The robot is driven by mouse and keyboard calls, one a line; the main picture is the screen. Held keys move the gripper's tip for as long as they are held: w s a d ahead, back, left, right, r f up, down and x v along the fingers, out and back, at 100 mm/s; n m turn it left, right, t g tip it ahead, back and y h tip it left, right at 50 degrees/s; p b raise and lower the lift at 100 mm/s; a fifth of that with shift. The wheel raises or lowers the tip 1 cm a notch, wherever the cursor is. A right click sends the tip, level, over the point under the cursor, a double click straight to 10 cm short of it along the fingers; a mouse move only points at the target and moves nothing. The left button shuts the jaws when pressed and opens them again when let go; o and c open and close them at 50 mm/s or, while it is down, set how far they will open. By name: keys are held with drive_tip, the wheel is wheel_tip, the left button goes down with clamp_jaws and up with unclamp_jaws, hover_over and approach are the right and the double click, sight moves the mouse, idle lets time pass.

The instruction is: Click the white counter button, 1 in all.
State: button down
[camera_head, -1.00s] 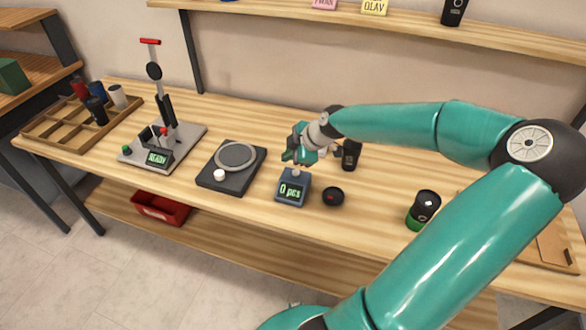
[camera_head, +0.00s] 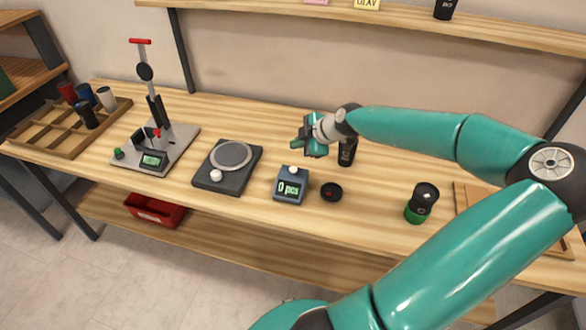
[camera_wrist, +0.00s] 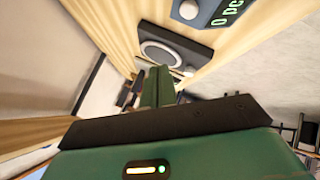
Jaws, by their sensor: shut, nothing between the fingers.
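The counter (camera_head: 290,187) is a small blue-grey box on the table, with a display reading "0 pcs". Its white button (camera_head: 293,170) sits on top and is uncovered. In the wrist view the counter (camera_wrist: 222,12) is at the top edge, with the white button (camera_wrist: 188,9) beside the display. My gripper (camera_head: 298,147) is shut and empty. It hangs above and behind the counter, apart from the button. In the wrist view its green fingers (camera_wrist: 157,85) point away from the camera.
A dark turntable (camera_head: 228,167) with a white knob stands left of the counter. A press stand (camera_head: 155,147) and a wooden compartment tray (camera_head: 62,147) are farther left. A black lid (camera_head: 331,191) lies close right of the counter, a dark cup (camera_head: 347,152) behind it. A black-green cup (camera_head: 421,203) stands farther right.

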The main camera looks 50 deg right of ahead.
sight(297, 170)
drive_tip(key=shift+w+f, duration=0.1)
drive_tip(key=shift+f, duration=3.35)
drive_tip(key=shift+f, duration=0.45)
drive_tip(key=shift+f, duration=0.5)
drive_tip(key=shift+r, duration=0.95)
drive_tip(key=shift+r, duration=2.55)
